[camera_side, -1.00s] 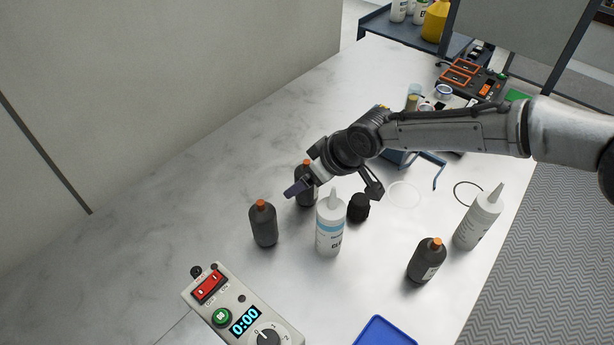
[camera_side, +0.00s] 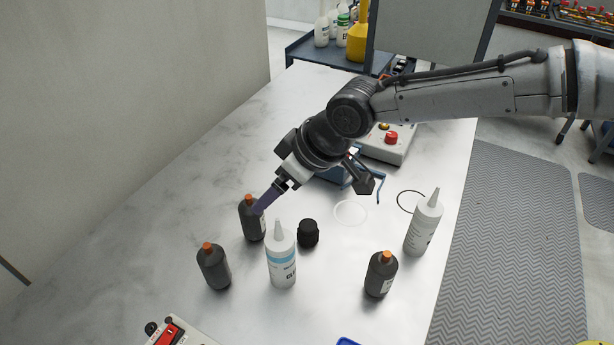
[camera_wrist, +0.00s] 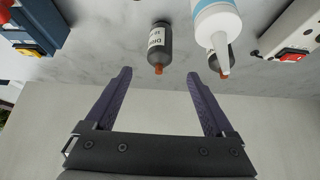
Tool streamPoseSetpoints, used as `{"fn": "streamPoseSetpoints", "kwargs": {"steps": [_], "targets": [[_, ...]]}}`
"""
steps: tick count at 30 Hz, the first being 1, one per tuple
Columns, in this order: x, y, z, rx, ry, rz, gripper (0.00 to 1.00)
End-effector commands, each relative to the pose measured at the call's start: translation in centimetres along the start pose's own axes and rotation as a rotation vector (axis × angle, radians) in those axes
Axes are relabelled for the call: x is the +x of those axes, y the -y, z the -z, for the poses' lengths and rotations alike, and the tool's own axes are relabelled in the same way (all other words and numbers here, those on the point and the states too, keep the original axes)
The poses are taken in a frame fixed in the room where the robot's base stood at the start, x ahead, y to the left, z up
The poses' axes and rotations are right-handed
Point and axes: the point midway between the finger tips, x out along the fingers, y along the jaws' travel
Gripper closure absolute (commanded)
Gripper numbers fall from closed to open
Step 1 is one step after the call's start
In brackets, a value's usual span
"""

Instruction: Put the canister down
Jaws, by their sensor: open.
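My gripper (camera_side: 260,205) is open, its purple fingers pointing down and left. The wrist view shows both fingers (camera_wrist: 159,73) apart with nothing between them. Several dark bottles with orange caps stand upright on the table. One, the dark bottle (camera_side: 252,222) nearest my gripper, is partly covered by a finger in the side view. In the wrist view a dark labelled bottle (camera_wrist: 158,42) lies just beyond the fingertips. Another dark bottle (camera_side: 214,268) stands front left and a third (camera_side: 380,276) to the right. I cannot tell which is the canister.
A white nozzle bottle (camera_side: 282,262) and a small black jar (camera_side: 308,234) stand close to my gripper. Another nozzle bottle (camera_side: 423,228) is near the right edge. A red-switch control box (camera_side: 172,333) is at the front. The left of the marble table (camera_side: 150,215) is clear.

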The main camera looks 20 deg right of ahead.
Motion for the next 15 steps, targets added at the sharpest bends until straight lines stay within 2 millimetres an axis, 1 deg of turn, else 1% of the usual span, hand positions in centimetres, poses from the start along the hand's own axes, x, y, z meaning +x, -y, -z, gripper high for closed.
{"fn": "streamPoseSetpoints", "kwargs": {"steps": [6,8,11,14,15], "targets": [[-0.1,-0.1,0.0,0.001,0.0,0.0,0.12],[-0.6,-0.5,-0.1,0.007,0.0,-0.004,0.12],[-3.0,-2.5,-0.7,0.037,-0.001,-0.024,0.12],[-7.5,-6.1,-2.5,0.096,0.002,-0.061,0.12],[-9.6,-7.6,-3.8,0.125,0.007,-0.08,0.12]]}}
